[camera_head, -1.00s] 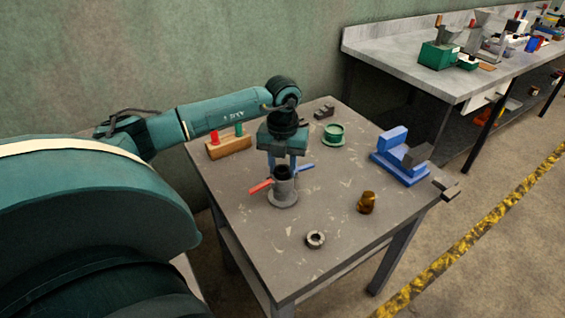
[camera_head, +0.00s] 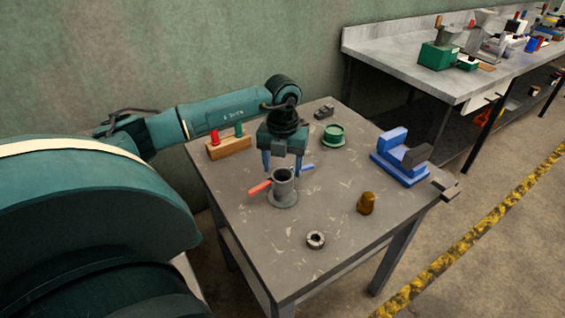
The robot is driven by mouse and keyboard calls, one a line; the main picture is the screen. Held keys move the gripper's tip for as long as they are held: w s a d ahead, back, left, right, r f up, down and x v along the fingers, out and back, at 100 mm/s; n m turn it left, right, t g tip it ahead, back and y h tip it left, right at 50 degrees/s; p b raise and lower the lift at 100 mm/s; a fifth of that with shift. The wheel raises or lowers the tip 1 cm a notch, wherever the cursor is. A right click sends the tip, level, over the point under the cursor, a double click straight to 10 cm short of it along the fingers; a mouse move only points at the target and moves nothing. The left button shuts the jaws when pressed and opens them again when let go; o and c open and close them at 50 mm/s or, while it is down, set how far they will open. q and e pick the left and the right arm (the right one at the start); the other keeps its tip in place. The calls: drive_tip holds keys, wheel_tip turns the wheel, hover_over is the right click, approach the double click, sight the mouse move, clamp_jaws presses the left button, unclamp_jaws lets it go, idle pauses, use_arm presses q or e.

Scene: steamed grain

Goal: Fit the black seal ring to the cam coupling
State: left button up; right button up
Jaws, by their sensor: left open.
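The cam coupling (camera_head: 284,188) stands upright on the table, a grey cup on a round flange. It has a red lever (camera_head: 259,187) on its left and a blue lever (camera_head: 307,167) on its right. My left gripper (camera_head: 283,168) points down just above the coupling's mouth, open, with one blue finger to each side. No ring shows between the fingers. The inside of the mouth looks dark, and I cannot tell whether the black seal ring lies in it. My right gripper is not in view.
A small grey ring-shaped part (camera_head: 316,239) and a brown-gold fitting (camera_head: 366,203) lie at the front. A green round part (camera_head: 333,134), a blue fixture (camera_head: 401,156) and a wooden block with red and green pegs (camera_head: 229,148) stand farther back. The table's front left is clear.

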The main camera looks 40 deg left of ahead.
use_arm(q)
wheel_tip(320, 180, up, 13)
drive_tip(key=shift+b, duration=0.4)
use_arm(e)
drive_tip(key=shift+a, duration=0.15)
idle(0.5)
